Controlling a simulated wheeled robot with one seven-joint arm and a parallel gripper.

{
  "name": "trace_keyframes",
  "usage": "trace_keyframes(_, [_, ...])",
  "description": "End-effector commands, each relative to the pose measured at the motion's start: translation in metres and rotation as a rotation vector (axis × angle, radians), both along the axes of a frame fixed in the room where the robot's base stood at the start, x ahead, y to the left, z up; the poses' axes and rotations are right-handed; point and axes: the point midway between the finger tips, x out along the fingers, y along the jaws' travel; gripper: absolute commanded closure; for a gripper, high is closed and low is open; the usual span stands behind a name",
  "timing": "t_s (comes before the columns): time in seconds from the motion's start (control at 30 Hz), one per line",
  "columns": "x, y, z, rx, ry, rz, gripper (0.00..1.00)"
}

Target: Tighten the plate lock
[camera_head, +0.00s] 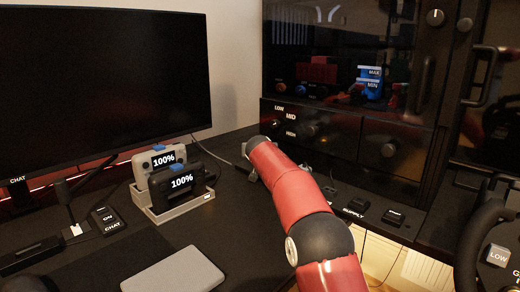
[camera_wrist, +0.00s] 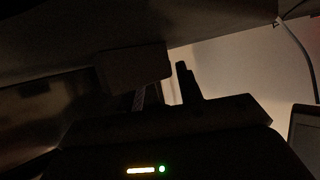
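I cannot make out any part clearly marked as the plate lock in either view. In the head view my red arm reaches forward to the foot of the black cabinet (camera_head: 345,125). My gripper (camera_head: 250,174) is mostly hidden behind the arm, low near the wall and the cabinet's left edge. The wrist view is very dark. There, a dark upright finger (camera_wrist: 187,84) shows against a pale surface, and a dark block (camera_wrist: 135,67) lies to its left. Whether the gripper touches or holds anything is not visible.
Two devices reading 100% (camera_head: 178,183) stand in a pale dock (camera_head: 176,207) left of my arm. A monitor (camera_head: 100,80) stands behind them. A grey flat pad (camera_head: 172,271) lies in front. A steering wheel (camera_head: 468,245) is at right, near labelled switches (camera_head: 355,206).

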Motion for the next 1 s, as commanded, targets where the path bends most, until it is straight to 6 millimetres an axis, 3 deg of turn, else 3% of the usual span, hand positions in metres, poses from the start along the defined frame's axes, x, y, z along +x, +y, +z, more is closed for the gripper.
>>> trace_keyframes(0.2, [0.0, 0.0, -0.0001, 0.0, 0.0, 0.0, 0.65])
trace_keyframes(0.43, [-0.0002, 0.0001, 0.0001, 0.0, 0.0, 0.0, 0.95])
trace_keyframes(1.0, [0.0003, 0.0041, 0.001, -0.001, 0.0, -0.272, 0.96])
